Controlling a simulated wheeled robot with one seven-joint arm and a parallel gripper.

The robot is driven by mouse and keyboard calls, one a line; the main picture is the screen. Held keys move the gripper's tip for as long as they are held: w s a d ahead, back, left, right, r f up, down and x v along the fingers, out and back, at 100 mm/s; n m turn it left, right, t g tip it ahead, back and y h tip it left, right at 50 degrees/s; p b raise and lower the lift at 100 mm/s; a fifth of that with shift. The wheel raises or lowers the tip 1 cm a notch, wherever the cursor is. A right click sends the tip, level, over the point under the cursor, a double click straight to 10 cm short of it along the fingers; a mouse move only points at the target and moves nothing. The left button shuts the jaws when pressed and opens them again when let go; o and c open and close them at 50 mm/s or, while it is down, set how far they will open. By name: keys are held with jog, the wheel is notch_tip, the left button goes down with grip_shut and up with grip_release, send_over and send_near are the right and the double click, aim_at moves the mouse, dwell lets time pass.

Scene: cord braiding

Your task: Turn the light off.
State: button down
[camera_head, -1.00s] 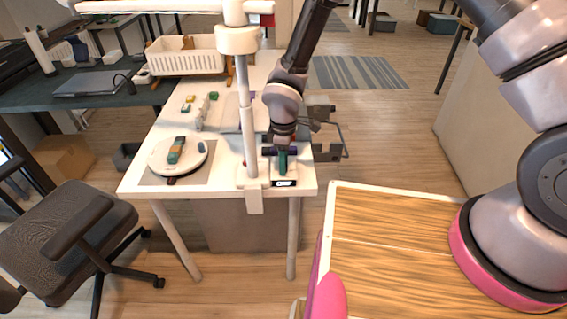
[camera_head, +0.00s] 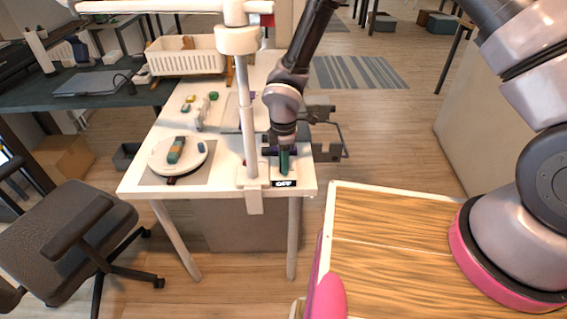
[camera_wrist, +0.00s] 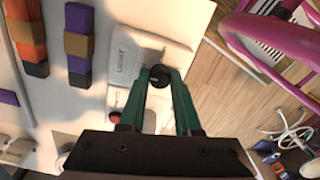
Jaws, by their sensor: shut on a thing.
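A white lamp post (camera_head: 246,110) with a horizontal arm (camera_head: 160,6) stands clamped at the front edge of the white table. At its foot, a small dark display (camera_head: 285,183) appears to read "OFF". In the wrist view, a round black knob (camera_wrist: 159,76) sits on a pale base. My gripper (camera_head: 284,168) points down at the table's front right corner, just behind the display. In the wrist view my gripper (camera_wrist: 160,80) has its green fingers on either side of the knob, shut on it. The knob is hidden in the head view.
A red button (camera_wrist: 114,117) lies left of my fingers in the wrist view. A round white turntable (camera_head: 178,156) and a cream basket (camera_head: 186,56) stand on the table. A grey chair (camera_head: 75,235) is at the left. A metal bracket (camera_head: 329,150) juts out on the right.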

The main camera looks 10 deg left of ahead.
jog(key=c, duration=0.6)
grip_release()
jog(key=shift+r, duration=3.8)
jog(key=w+d+r+m+t, duration=0.1)
jog(key=w+d+r+m, duration=0.25)
jog(key=d+r, duration=0.4)
jog(key=w+d+r+m+t, duration=0.1)
jog(key=w+d+r+m, duration=0.2)
jog(key=d+r+m, duration=0.45)
jog(key=w+d+r+m+t, duration=0.1)
jog(key=w+d+r, duration=0.3)
jog(key=r, duration=0.6)
jog(key=s+d+r+m+t+y, duration=0.2)
jog(key=s+d+r+m+t, duration=0.2)
jog(key=s+d+r+m, duration=1.1)
jog(key=d, duration=0.3)
jog(key=shift+s+d+r, duration=0.25)
jog(key=shift+r, duration=0.1)
